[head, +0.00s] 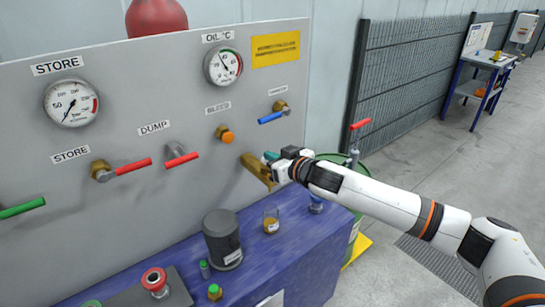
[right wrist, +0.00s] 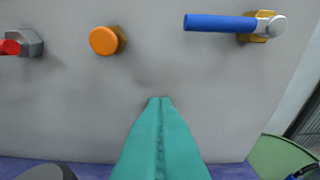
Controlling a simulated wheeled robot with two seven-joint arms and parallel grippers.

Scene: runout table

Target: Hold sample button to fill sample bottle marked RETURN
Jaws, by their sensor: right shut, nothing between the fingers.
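My right gripper (head: 270,157) is shut and empty in front of the panel, right of the orange button. In the right wrist view its teal fingers (right wrist: 160,100) point at bare panel below the round orange button (right wrist: 104,41) and the blue lever (right wrist: 220,23). The orange button (head: 227,137) sits under a BLEED label in the head view. The blue lever (head: 271,118) has a label too small to read. A small clear vessel with amber liquid (head: 271,222) stands on the blue bench. I see no readable RETURN mark. My left gripper is out of view.
A dark grey canister (head: 223,240), a red mushroom button (head: 154,280) and small green-topped items (head: 215,292) stand on the blue bench (head: 300,250). Red levers (head: 133,166) and gauges (head: 72,103) are on the panel. A brass piece (head: 255,170) is close to my right gripper.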

